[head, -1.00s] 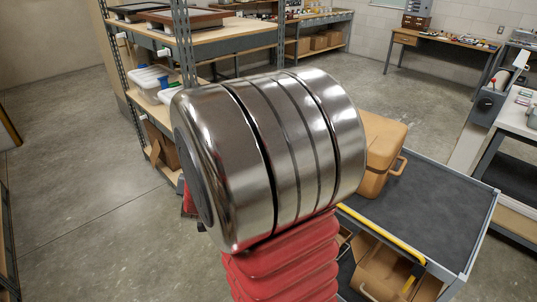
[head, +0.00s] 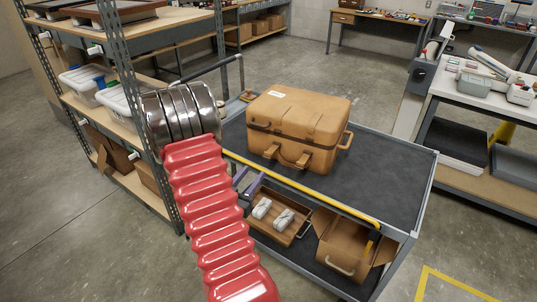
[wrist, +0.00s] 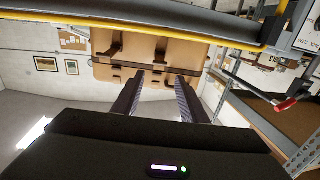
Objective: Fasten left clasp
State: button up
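A tan hard case (head: 298,115) with a dark band stands closed on the cart top. Its front carries two tan clasps, the left clasp (head: 270,154) and the right clasp (head: 304,160). They seem to stand out from the front; their exact state is too small to tell. The wrist view is upside down and shows the case (wrist: 185,50), with the left clasp (wrist: 160,50) at picture right. My gripper (wrist: 159,80) is open and empty, its fingers pointing toward the case, apparently short of it.
The cart (head: 395,185) has a yellow front bar (head: 310,196) and free room on top right of the case. Open boxes (head: 340,250) fill its lower shelf. A storage rack (head: 125,75) stands close left of my arm; a workbench (head: 490,90) stands at right.

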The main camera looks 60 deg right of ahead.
aim_at(266, 157)
jog(key=shift+d, duration=0.15)
jog(key=d, duration=1.3)
jog(key=shift+s+d, duration=0.1)
jog(key=shift+d, duration=0.2)
